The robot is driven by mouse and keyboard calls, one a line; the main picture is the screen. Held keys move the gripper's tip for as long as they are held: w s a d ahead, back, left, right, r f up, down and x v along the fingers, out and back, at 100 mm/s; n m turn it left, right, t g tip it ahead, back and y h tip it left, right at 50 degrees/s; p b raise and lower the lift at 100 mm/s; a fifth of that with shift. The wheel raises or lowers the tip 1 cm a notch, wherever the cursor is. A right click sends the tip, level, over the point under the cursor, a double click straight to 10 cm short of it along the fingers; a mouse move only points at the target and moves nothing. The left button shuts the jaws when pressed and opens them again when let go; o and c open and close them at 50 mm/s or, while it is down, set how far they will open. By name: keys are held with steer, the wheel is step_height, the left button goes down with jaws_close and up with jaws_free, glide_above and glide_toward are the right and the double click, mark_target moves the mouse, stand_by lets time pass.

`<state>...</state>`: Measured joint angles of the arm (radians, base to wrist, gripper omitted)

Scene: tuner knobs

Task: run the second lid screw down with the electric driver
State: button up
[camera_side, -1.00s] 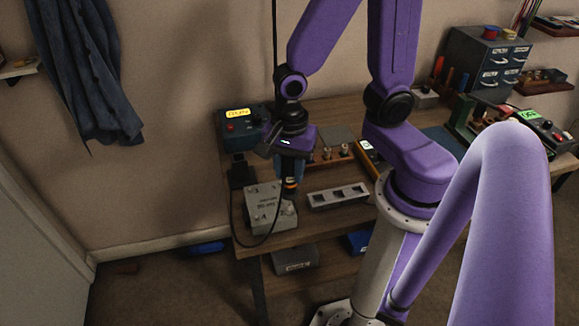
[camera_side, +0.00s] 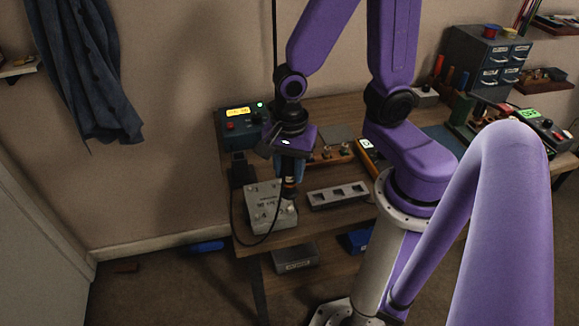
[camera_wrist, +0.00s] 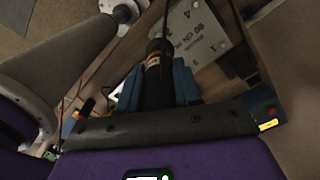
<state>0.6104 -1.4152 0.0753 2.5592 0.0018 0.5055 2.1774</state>
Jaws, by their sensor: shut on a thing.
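My gripper (camera_side: 291,172) is shut on the electric driver (camera_side: 289,187), a dark cylinder with an orange band, held upright over the box. In the wrist view, the blue fingers of my gripper (camera_wrist: 157,88) flank the driver (camera_wrist: 154,62). The grey box with its printed lid (camera_side: 264,204) lies on the bench; the lid (camera_wrist: 204,32) also shows in the wrist view. Whether the bit touches a screw cannot be told.
A teal unit with a yellow display (camera_side: 238,113) stands behind the box. A grey block with square openings (camera_side: 339,196) lies to the right. A black cable (camera_side: 236,222) loops past the box's left side. A wooden rack (camera_side: 331,155) stands behind the block.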

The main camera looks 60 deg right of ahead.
steer(key=shift+r, duration=2.55)
